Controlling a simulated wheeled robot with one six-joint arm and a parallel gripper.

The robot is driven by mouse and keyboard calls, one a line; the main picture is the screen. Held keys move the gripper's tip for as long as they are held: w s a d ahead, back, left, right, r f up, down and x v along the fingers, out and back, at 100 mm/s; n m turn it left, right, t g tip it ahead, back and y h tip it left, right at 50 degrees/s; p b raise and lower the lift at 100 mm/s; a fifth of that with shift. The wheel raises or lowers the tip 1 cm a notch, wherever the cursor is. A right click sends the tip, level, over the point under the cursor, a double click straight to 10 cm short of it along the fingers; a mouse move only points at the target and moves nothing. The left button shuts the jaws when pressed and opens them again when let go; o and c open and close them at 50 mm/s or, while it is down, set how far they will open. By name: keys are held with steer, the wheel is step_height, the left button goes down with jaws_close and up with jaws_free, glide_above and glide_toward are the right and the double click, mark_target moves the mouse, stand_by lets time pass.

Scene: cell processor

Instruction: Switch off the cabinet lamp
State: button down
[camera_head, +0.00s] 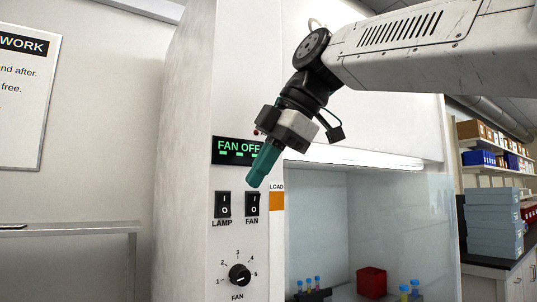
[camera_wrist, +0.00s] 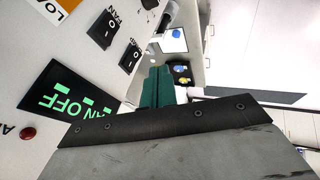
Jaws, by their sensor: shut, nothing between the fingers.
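The lamp switch (camera_head: 223,204) is a black rocker marked I and O, above the word LAMP on the cabinet's white front post. It also shows in the wrist view (camera_wrist: 130,58), partly beyond the fan switch (camera_wrist: 104,30). I cannot tell which side is pressed. The matching fan switch (camera_head: 252,204) sits just to its right. My gripper (camera_head: 255,183) has teal fingers, shut and empty, pointing down just above the fan switch, up and right of the lamp switch. The fingers also show in the wrist view (camera_wrist: 157,72). The cabinet lamp (camera_head: 365,158) shows as a bright strip under the hood.
A display (camera_head: 230,150) reads FAN OFF, partly covered by my gripper. A fan dial (camera_head: 239,275) is below the switches. Inside the cabinet are a red box (camera_head: 371,282) and several capped tubes. A metal side table (camera_head: 70,232) stands at left.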

mark_target(236, 199)
steer(key=w+a+f, duration=0.2)
steer(key=f, duration=0.1)
steer(key=w+a+f, duration=0.1)
steer(key=shift+w+a+f, duration=0.25)
steer(key=shift+a+f, duration=0.1)
steer(key=shift+w+a+f, duration=0.1)
steer(key=shift+w+a, duration=0.15)
steer(key=shift+w, duration=0.1)
